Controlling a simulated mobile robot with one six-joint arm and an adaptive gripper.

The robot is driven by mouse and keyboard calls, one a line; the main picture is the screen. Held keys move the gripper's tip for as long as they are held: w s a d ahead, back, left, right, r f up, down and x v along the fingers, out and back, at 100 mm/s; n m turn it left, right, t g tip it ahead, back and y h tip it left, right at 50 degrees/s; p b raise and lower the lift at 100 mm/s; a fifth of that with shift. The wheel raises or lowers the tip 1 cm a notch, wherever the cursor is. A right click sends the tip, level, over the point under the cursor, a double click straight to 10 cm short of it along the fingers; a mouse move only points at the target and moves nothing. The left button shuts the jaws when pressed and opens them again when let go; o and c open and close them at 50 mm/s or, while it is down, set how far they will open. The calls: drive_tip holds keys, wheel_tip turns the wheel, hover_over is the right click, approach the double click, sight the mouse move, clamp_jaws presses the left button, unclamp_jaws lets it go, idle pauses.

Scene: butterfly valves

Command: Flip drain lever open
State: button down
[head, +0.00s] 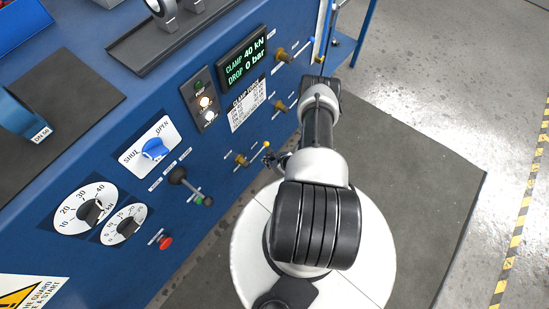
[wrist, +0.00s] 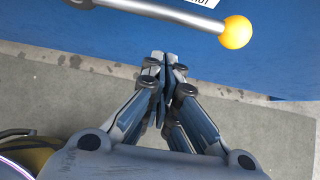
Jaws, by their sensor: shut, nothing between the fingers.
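A lever with a metal rod and a yellow ball knob (head: 266,144) sticks out from a brass valve (head: 242,160) low on the blue panel. Its label is too small to read in the head view. In the wrist view the lever's rod (wrist: 175,12) runs across the top, and the yellow knob is at its right end. My gripper (wrist: 168,58) is shut and empty, its fingertips below the rod and left of the knob in the picture, apart from both. In the head view my gripper (head: 269,157) is small, close by the knob, and partly hidden by my arm.
Other brass valves (head: 280,105) sit higher on the blue panel. Open floor (head: 420,180) lies to the right.

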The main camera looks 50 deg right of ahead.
sight(257, 155)
drive_tip(key=r, duration=0.1)
drive_tip(key=w+r, duration=0.1)
drive_tip(key=r, duration=0.1)
drive_tip(key=shift+w+a, duration=0.1)
drive_tip(key=shift+w, duration=0.2)
drive_tip(key=shift+s+r, duration=0.1)
drive_tip(key=shift+s, duration=0.05)
